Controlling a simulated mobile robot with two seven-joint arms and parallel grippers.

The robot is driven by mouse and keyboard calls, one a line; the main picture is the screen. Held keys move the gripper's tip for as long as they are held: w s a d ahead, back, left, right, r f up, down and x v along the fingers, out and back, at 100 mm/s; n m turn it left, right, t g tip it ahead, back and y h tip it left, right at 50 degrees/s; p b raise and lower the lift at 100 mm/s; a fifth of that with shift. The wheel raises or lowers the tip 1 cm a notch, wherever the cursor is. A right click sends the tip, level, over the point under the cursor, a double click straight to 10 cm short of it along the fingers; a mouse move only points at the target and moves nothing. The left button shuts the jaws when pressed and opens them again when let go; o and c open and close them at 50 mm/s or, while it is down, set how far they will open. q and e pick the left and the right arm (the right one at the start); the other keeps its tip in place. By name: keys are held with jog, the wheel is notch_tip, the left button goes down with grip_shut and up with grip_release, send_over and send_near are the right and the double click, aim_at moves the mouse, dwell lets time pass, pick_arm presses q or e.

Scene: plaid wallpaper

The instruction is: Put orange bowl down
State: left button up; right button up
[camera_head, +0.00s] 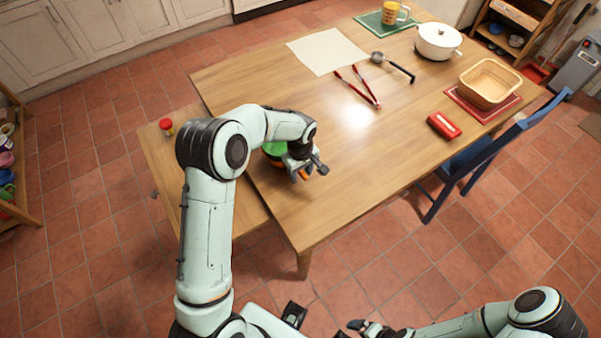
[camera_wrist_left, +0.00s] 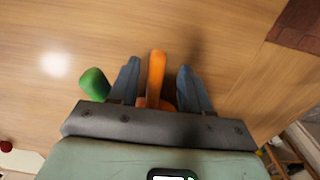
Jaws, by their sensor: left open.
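The orange bowl (camera_wrist_left: 155,78) shows in the left wrist view as a narrow orange strip between the two fingers of my left gripper (camera_wrist_left: 156,85). The fingers are open, with a gap on both sides of it. In the head view my left gripper (camera_head: 310,170) is low over the near left part of the wooden table (camera_head: 330,190). Only small bits of orange (camera_head: 303,174) show there; the gripper and wrist hide most of the bowl. My right gripper (camera_head: 362,327) is at the bottom edge, away from the table, its fingers unclear.
A green object (camera_head: 274,148) is close beside the gripper, partly hidden. Red-handled tongs (camera_head: 366,88), a ladle (camera_head: 392,64), a white pot (camera_head: 438,40), a basket (camera_head: 490,80) and a red item (camera_head: 443,125) lie farther off. The table's near middle is clear.

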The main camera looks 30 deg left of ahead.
pick_arm(q)
notch_tip(320, 180, up, 11)
dwell(0.3)
dwell(0.5)
